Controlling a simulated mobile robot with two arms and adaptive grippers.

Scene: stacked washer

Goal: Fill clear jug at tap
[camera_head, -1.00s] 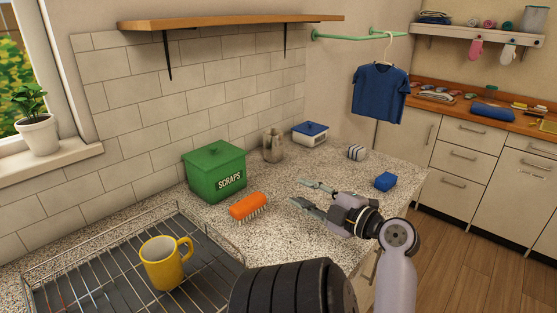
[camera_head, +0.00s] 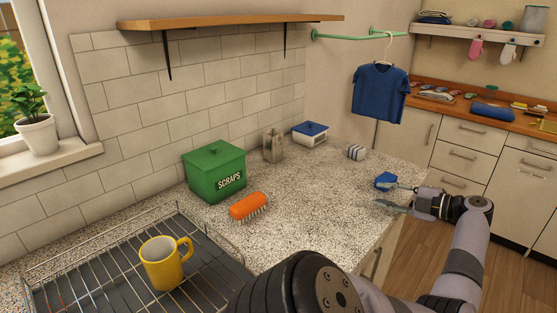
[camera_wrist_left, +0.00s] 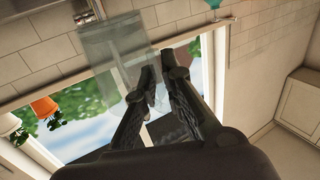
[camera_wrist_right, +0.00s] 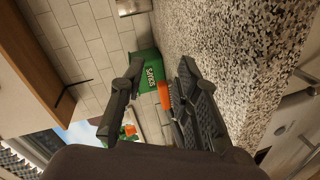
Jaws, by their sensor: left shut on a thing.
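The clear jug (camera_wrist_left: 112,50) shows in the left wrist view as a see-through, pale grey-green shape in front of the window and wall tiles. My left gripper (camera_wrist_left: 158,70) is shut on it at its near side. The jug and this gripper are out of the head view, and I cannot tell how full the jug is. My right gripper (camera_head: 385,197) is open and empty over the counter's right end, beside a blue block (camera_head: 385,180). Its parted fingers also show in the right wrist view (camera_wrist_right: 162,66). I see no tap in these views.
On the speckled counter (camera_head: 310,220) are a green scraps bin (camera_head: 205,175), an orange brush (camera_head: 248,206), a grey-brown container (camera_head: 273,147) and a blue-lidded box (camera_head: 310,133). A yellow mug (camera_head: 162,265) stands on the wire rack (camera_head: 105,285). The counter's middle is clear.

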